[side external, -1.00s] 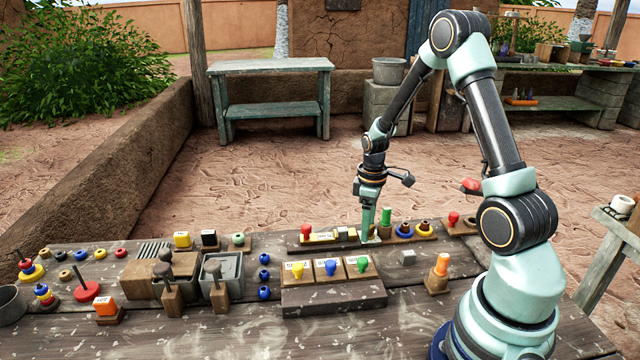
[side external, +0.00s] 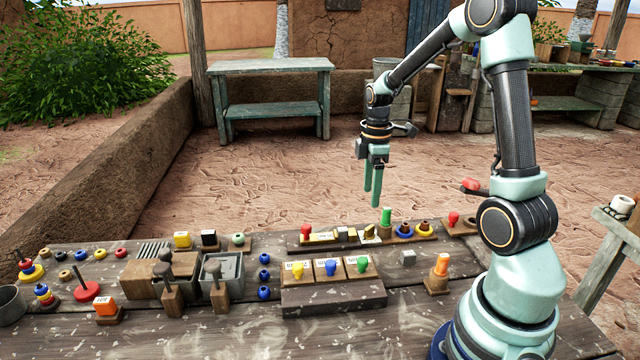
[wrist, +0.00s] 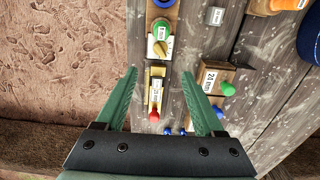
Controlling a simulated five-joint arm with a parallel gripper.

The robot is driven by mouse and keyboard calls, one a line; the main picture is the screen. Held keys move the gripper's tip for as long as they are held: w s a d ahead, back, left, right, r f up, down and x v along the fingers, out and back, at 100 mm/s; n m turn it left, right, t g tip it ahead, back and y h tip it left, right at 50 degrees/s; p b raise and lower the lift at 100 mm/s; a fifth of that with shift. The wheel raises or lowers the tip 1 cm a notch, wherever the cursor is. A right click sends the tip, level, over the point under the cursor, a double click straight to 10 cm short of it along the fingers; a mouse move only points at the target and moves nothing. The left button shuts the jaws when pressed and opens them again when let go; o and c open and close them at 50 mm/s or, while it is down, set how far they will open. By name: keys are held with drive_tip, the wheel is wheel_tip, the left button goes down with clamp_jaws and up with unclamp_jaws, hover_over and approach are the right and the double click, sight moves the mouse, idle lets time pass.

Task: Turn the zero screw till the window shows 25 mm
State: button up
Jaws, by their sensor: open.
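A long wooden gauge strip (side external: 296,245) lies at the back of the bench, with a red knob (side external: 306,230) at its left end and a yellow bar. A brass knob on a white plate, apparently the zero screw (side external: 369,233), is at its right end. In the wrist view the zero screw (wrist: 160,48) shows beyond my fingertips, and the window label (wrist: 156,91) lies between the fingers, its figures too small to read surely. My gripper (side external: 372,198) is open and empty, pointing down above the screw and apart from it.
A green peg (side external: 386,217) and ringed pegs (side external: 424,229) stand close right of the screw. In front is a block with yellow, blue and green (side external: 363,265) knobs. An orange peg (side external: 441,264) stands to the right. The air around my gripper is clear.

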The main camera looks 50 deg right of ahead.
drive_tip(key=s+a+r+m+t, duration=0.2)
drive_tip(key=a+r+m, duration=0.2)
drive_tip(key=a, duration=0.5)
drive_tip(key=s+a+r+m+t, duration=0.3)
drive_tip(key=a+r+m, duration=0.1)
drive_tip(key=a+r, duration=0.4)
drive_tip(key=shift+a+r+m, duration=0.3)
drive_tip(key=shift+a, duration=0.8)
